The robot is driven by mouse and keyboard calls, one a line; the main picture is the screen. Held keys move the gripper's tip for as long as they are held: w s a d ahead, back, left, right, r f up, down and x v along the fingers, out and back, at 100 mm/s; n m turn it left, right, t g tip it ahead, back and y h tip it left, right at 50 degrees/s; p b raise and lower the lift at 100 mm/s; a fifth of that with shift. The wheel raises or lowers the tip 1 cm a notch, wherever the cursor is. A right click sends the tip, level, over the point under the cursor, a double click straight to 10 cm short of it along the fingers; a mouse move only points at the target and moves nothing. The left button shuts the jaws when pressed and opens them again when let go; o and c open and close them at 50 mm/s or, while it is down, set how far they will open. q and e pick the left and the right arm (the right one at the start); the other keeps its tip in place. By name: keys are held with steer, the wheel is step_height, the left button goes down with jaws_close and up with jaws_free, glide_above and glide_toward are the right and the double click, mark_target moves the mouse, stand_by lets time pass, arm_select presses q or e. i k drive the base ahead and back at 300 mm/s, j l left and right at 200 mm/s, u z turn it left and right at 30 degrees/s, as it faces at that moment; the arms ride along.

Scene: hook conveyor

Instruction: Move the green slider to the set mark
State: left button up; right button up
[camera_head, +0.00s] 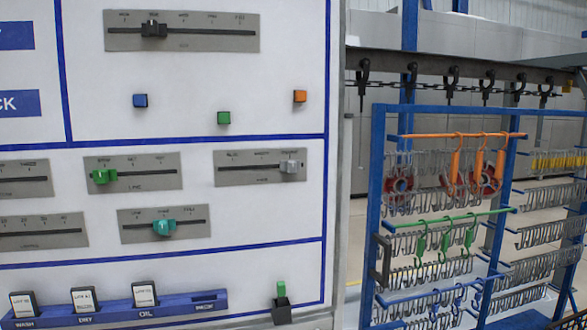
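The green slider (104,176) sits near the left end of the slot in its grey plate (160,182), on the white panel. Three small labels run along the top of this plate. The middle one (132,160) may read SET, but the print is too small to be sure. The slider is left of that label, below the leftmost one. A teal slider (164,227) sits near the middle of another grey plate just below. Neither of my grippers is in view.
Other plates carry a black slider (154,30) and a grey slider (290,164). Blue, green (224,118) and orange blocks stick out between them. A blue rail (180,305) with tags runs along the bottom. A blue rack (372,200) with hooks stands right, beneath a hook conveyor.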

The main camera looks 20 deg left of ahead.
mark_target(100, 176)
steer(key=u, duration=1.6)
